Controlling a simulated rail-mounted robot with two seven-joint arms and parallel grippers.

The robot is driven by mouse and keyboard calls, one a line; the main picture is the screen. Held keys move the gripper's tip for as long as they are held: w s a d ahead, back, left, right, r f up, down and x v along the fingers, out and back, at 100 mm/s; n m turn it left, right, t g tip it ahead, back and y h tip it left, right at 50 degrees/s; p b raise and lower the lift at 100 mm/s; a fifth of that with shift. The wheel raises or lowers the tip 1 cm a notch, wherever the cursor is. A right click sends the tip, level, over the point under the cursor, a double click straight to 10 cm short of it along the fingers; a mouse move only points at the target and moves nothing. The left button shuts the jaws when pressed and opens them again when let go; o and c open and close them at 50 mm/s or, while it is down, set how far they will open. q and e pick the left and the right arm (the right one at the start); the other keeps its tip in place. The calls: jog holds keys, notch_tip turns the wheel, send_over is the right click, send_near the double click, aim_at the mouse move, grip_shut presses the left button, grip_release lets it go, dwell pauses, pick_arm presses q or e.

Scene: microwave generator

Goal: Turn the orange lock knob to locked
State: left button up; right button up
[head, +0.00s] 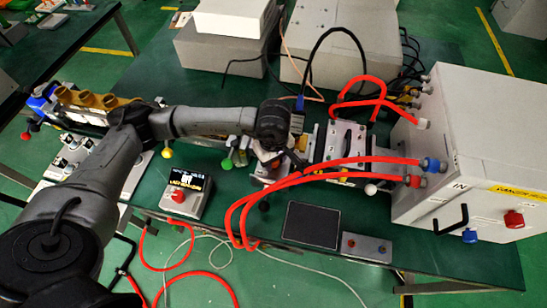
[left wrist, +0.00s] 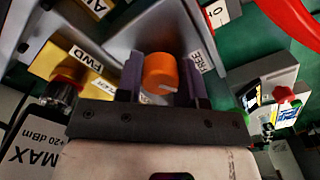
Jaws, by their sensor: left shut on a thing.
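In the left wrist view the orange lock knob (left wrist: 160,72) sits between the two dark purple fingers of my left gripper (left wrist: 160,82). The fingers are shut on its sides. A white pointer mark on the knob points to the lower right in this view. A label reading FREE (left wrist: 196,60) shows just right of the knob. In the head view my left arm reaches across the bench to the equipment at its middle; my wrist hides the knob there. My right gripper is in neither view.
Red hoses (head: 320,170) run close by to a large white box (head: 470,140) at right. A small display unit with a red button (head: 186,193) stands left of the wrist. A dark flat panel (head: 311,225) and a grey switch box (head: 366,247) lie near the bench's front edge.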

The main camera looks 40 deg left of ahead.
pick_arm(q)
jog(key=m+b, duration=0.1)
jog(key=b, duration=0.1)
jog(key=m+b, duration=0.1)
jog(key=m, duration=0.1)
jog(key=shift+f+m+b, duration=0.2)
jog(key=shift+m+b, duration=0.1)
jog(key=shift+b, duration=0.05)
jog(key=m+b, duration=0.2)
jog(key=shift+m, duration=0.4)
jog(key=m+b, duration=0.3)
jog(key=shift+m+b, duration=0.3)
jog(key=shift+m, duration=0.1)
jog(key=shift+r+m+b, duration=0.2)
jog(key=shift+m+b, duration=0.45)
jog(key=shift+m, duration=0.25)
jog(key=o, duration=0.9)
